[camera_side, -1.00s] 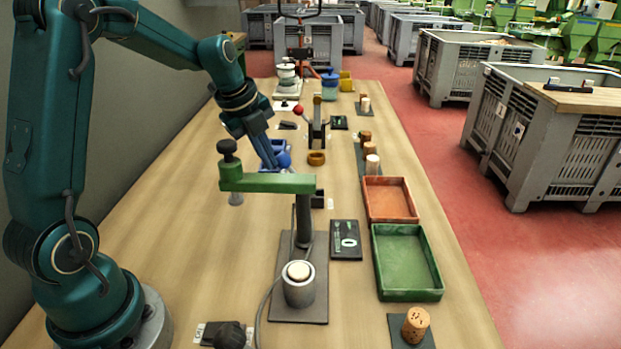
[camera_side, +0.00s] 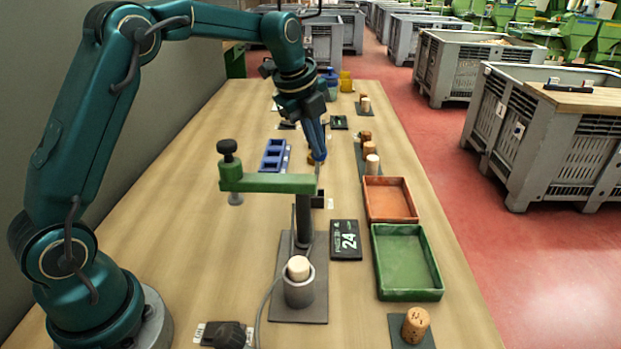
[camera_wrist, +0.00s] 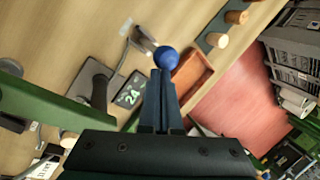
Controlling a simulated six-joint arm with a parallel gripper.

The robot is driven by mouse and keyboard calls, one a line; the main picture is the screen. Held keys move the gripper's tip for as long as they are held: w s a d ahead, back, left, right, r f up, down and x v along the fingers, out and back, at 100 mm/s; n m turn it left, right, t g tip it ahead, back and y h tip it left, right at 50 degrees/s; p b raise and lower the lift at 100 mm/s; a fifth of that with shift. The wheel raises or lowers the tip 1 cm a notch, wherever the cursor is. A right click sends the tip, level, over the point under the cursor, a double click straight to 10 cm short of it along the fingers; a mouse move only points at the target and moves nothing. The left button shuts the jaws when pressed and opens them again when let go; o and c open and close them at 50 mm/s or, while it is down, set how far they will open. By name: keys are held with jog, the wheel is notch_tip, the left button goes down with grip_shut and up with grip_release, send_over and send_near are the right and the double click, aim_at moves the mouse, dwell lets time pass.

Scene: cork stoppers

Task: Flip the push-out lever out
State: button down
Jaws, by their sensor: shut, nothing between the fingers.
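The push-out lever's blue ball knob (camera_wrist: 166,58) shows at my fingertips in the wrist view, in front of or touching them. In the side view the blue knob (camera_side: 319,156) is at the lower end of my gripper (camera_side: 315,140), behind the green press arm (camera_side: 265,183). The lever's stalk and pivot are mostly hidden. My gripper is shut and empty; its fingers also show in the wrist view (camera_wrist: 165,90). A pale cork (camera_side: 299,266) stands up out of the grey cup (camera_side: 299,291). The display (camera_side: 345,240) reads 24.
An orange tray (camera_side: 373,203) and a green tray (camera_side: 379,266) lie at the right. A blue compartment holder (camera_side: 265,162) is left of my gripper. Corks (camera_side: 371,164) stand at the right edge. The table's left side is largely clear.

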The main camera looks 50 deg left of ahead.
jog(key=shift+w+d+f, duration=0.3)
jog(key=shift+w+d, duration=0.6)
jog(key=shift+w, duration=0.05)
jog(key=shift+w+d+f, duration=0.25)
jog(key=shift+w+d, duration=0.65)
jog(key=shift+r, duration=0.15)
